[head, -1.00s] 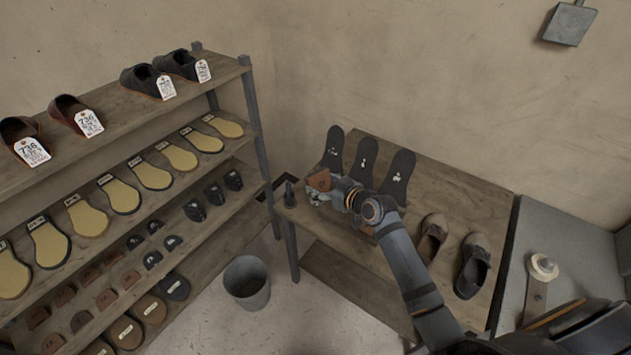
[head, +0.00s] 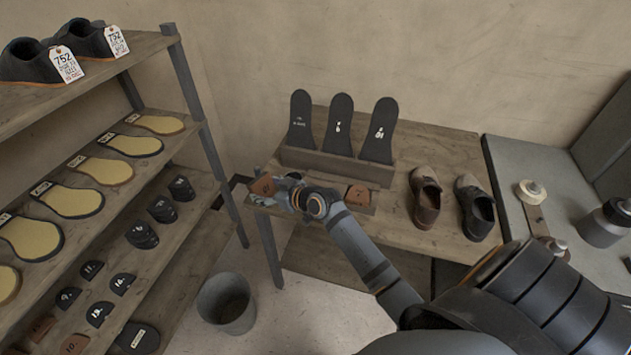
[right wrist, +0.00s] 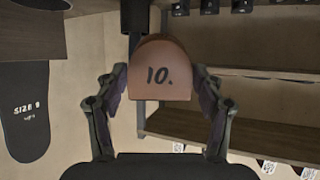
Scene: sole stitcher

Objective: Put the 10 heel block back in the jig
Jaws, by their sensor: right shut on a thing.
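My right gripper (head: 280,190) is shut on a brown heel block (head: 262,186), held near the left end of the wooden bench. In the right wrist view the block (right wrist: 158,68) is marked "10." and sits between both fingers (right wrist: 158,88). The jig (head: 367,209) appears to be the low wooden holder at the bench's front, partly hidden by my right arm. A brown block marked "7" (head: 358,194) sits at its right end. The jig's left part is hidden behind my gripper and wrist. My left gripper is not in view.
Several dark sole templates (head: 341,125) stand in a wooden rack (head: 335,165) behind the jig. Shelves (head: 205,150) with soles and heel blocks stand left; a bin (head: 227,302) is on the floor.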

